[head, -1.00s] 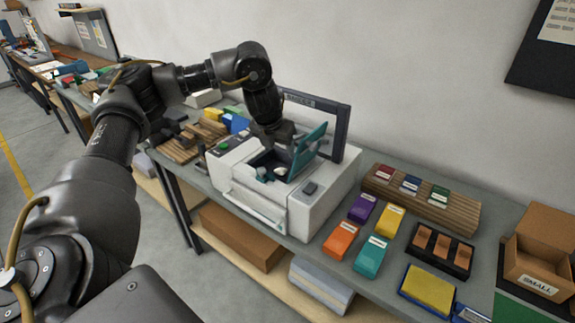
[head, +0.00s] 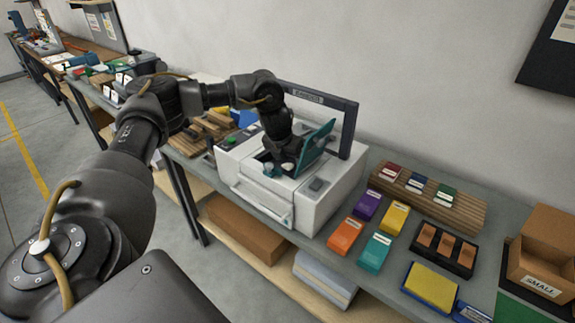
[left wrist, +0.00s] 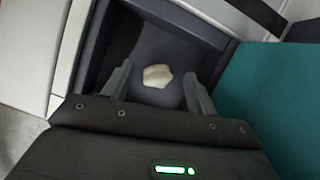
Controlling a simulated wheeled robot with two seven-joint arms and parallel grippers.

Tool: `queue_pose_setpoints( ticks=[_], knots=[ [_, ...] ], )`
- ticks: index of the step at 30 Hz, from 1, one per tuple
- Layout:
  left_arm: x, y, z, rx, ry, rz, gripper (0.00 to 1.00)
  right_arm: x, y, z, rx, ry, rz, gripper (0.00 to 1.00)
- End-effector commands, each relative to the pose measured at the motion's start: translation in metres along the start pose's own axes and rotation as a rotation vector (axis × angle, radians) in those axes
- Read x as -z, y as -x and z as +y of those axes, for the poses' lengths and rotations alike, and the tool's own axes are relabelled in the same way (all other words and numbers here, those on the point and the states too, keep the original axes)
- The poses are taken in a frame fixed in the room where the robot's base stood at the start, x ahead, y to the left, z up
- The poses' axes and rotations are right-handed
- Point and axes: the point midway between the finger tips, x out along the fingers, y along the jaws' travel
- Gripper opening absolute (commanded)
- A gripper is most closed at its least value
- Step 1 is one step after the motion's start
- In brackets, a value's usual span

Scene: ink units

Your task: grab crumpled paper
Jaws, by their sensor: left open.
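The crumpled paper (left wrist: 157,76) is a small cream-white wad lying on the dark floor of the printer's open bay, in the left wrist view. My left gripper (left wrist: 158,85) is open, its two fingers pointing down into the bay on either side of the paper and apart from it. In the head view my left gripper (head: 281,165) reaches into the top of the white printer (head: 320,208) and hides the paper. The raised teal cover (head: 315,149) stands beside the gripper; it also fills the right of the left wrist view (left wrist: 268,100). My right gripper is not in view.
Purple (head: 367,205), orange (head: 345,235), yellow (head: 395,217) and teal (head: 374,252) ink units lie right of the printer. A wooden rack (head: 455,211), a black tray (head: 415,235) and a cardboard box (head: 540,250) stand further right. A dark framed panel (head: 347,130) rises behind the printer.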

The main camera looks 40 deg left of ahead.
Motion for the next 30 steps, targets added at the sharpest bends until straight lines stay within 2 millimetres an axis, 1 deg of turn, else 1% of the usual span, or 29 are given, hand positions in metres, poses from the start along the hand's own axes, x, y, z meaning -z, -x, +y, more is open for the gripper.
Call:
queue_pose_setpoints(
  ticks=[1, 3, 6, 14, 24, 25, 30],
  knots=[
    [0.000, -0.004, 0.002, -0.003, 0.000, 0.003, 0.58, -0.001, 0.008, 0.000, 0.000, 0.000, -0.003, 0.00],
    [0.000, -0.015, 0.001, -0.001, 0.001, 0.003, 0.58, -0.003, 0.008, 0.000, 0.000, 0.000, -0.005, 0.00],
    [0.000, -0.023, 0.001, -0.001, 0.000, 0.001, 0.58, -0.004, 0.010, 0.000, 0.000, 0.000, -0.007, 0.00],
    [0.000, -0.026, 0.001, 0.001, 0.000, -0.001, 0.58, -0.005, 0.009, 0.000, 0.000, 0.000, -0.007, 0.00],
    [0.000, -0.026, 0.001, 0.001, 0.000, -0.001, 0.14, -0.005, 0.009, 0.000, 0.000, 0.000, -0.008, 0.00],
    [0.000, -0.026, 0.001, 0.001, 0.000, -0.001, 0.11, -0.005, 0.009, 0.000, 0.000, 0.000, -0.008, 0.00],
    [0.000, -0.026, 0.001, 0.001, 0.000, -0.001, 0.11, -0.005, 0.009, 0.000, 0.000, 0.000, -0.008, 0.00]
  ],
)
